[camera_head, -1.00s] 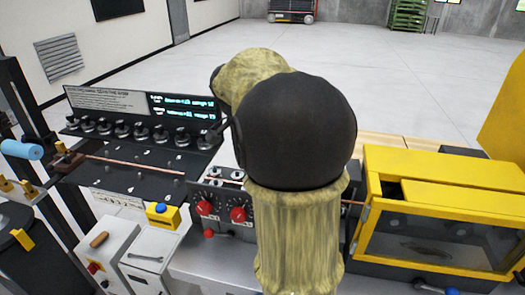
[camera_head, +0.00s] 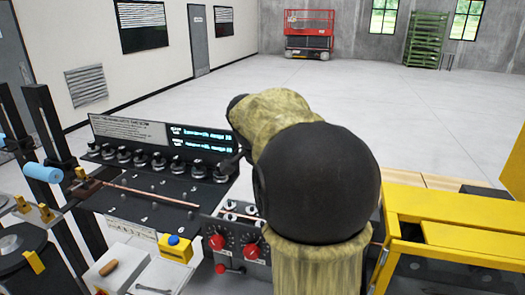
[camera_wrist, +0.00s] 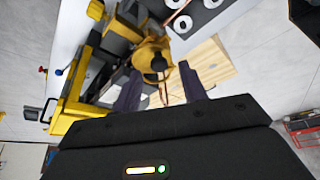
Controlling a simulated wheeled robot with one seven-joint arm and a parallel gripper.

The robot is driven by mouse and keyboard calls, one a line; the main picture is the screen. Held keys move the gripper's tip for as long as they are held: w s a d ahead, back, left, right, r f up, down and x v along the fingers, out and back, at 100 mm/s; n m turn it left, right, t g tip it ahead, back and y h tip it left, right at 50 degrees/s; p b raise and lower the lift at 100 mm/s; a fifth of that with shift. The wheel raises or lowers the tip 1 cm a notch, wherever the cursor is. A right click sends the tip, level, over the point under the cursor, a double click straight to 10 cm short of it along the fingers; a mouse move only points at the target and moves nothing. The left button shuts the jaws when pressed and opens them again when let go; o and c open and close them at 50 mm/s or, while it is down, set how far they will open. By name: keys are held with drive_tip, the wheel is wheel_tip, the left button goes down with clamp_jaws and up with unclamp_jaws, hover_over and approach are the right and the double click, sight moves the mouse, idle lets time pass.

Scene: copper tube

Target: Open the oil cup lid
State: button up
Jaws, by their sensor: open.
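In the wrist view my gripper (camera_wrist: 160,78) is open, with its two dark fingers apart and nothing clearly held between them. Just beyond the fingertips is a yellow rounded part with a black knob (camera_wrist: 158,63). It may be the oil cup with its lid, but the picture is too small to be sure. I cannot tell whether the lid is shut. In the head view my arm covers the middle of the machine, and neither my gripper nor an oil cup can be made out there.
The yellow machine housing (camera_head: 450,207) stands at the right. A control panel (camera_head: 130,130) with knobs and a thin copper tube (camera_head: 150,193) are at the left. Red knobs (camera_head: 216,242) sit beside my arm. A pale wooden surface (camera_wrist: 209,64) lies beyond my gripper. The floor behind is open.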

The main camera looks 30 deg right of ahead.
drive_tip(key=v, duration=1.6)
drive_tip(key=shift+b, duration=0.3)
drive_tip(key=shift+s+d, duration=0.1)
drive_tip(key=a+f+n+t+y, duration=0.1)
drive_tip(key=a+f+n, duration=0.2)
drive_tip(key=f, duration=0.4)
drive_tip(key=w+a+f+n+y, duration=0.1)
drive_tip(key=a+f+n, duration=0.1)
drive_tip(key=f+n, duration=0.3)
drive_tip(key=a+f+n+t+y, duration=0.1)
drive_tip(key=a+f+n, duration=0.15)
drive_tip(key=f, duration=0.55)
drive_tip(key=s+a+f+n, duration=0.3)
drive_tip(key=s+f, duration=0.2)
drive_tip(key=f, duration=0.2)
drive_tip(key=s+a+f+n+y, duration=0.1)
drive_tip(key=s+a+f+n, duration=0.2)
drive_tip(key=s+f, duration=0.2)
wheel_tip(320, 180, down, 3)
drive_tip(key=shift+a+r+y, duration=0.1)
drive_tip(key=shift+a+y, duration=0.15)
drive_tip(key=shift+y, duration=0.05)
